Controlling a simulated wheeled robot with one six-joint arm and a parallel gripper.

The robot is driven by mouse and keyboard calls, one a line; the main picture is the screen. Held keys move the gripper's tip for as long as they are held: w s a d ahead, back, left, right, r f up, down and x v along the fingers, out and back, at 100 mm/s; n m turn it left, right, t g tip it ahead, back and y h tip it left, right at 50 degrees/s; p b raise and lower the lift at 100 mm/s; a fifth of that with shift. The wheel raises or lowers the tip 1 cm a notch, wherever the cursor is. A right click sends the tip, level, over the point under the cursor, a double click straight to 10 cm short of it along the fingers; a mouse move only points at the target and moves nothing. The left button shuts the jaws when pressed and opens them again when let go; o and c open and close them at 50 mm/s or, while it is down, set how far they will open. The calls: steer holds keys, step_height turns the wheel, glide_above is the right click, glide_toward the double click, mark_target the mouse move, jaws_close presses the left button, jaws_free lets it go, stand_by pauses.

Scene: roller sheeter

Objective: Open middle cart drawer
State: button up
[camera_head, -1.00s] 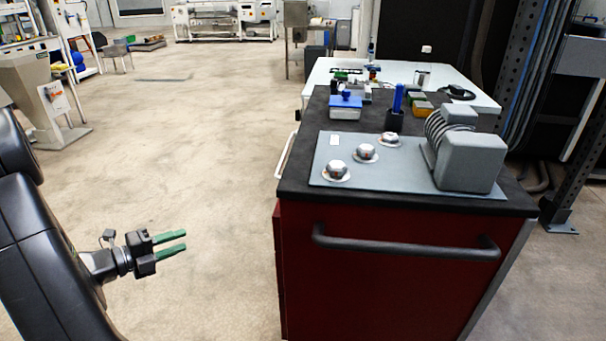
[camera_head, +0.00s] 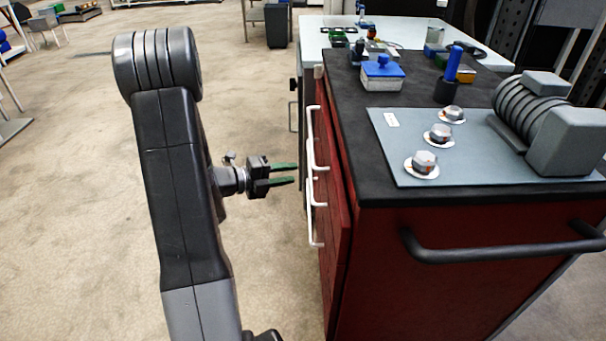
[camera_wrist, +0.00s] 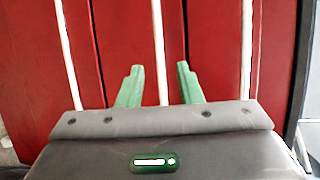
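The red cart (camera_head: 450,275) stands at right in the head view, its drawer side facing my arm. Several white bar handles line that side; the middle handle (camera_wrist: 158,45) crosses the red middle drawer (camera_wrist: 122,40) in the wrist view. My gripper (camera_head: 296,172) is open and empty, its green fingers pointing at the drawer fronts. In the wrist view, the middle handle shows between the two fingers (camera_wrist: 160,78). In the head view, the fingertips look a little short of the handles. The drawers look shut or nearly so. The gripper body hides the handle's lower part in the wrist view.
The black cart top (camera_head: 350,120) holds a grey plate with knobs (camera_head: 425,162), a roller machine (camera_head: 555,120) and a blue-lidded box (camera_head: 382,73). A dark push bar (camera_head: 500,252) juts from the cart's end. A white table (camera_head: 310,32) stands behind.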

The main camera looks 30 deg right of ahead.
steer(key=shift+s+d+f+b, duration=0.1)
steer(key=shift+d+f+b, duration=0.15)
steer(key=shift+d, duration=1)
steer(key=shift+s+d+f+b, duration=0.1)
steer(key=shift+d+f+b, duration=0.1)
steer(key=shift+d, duration=1.05)
jaws_close()
